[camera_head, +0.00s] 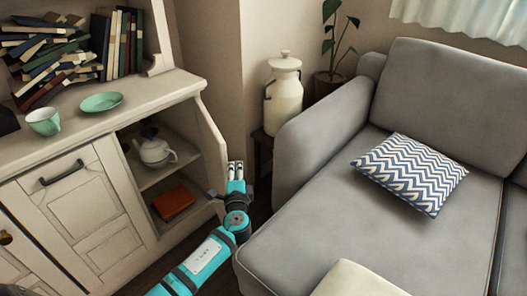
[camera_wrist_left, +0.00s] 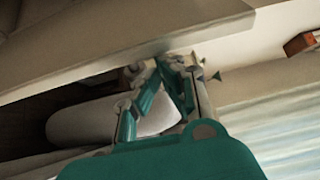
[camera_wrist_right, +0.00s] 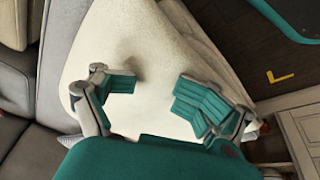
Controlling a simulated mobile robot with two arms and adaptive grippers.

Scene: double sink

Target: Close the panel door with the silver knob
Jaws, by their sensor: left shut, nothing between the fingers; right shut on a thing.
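The cream panel door (camera_head: 209,135) of the cabinet stands open at the right end, seen nearly edge-on in the head view. I cannot make out its silver knob. My left gripper (camera_head: 236,170) is shut and empty, just right of the door's lower part. In the left wrist view its fingertips (camera_wrist_left: 178,66) are close to a long pale panel (camera_wrist_left: 120,42); I cannot tell whether they touch. My right gripper (camera_wrist_right: 155,88) shows only in its wrist view. Its fingers are apart, with a cream padded thing (camera_wrist_right: 135,45) between and behind them.
Open shelves hold a white teapot (camera_head: 154,150) and a red-orange box (camera_head: 174,202). A milk can (camera_head: 284,95) stands behind. The grey sofa (camera_head: 320,230) is close on the right, leaving a narrow floor gap.

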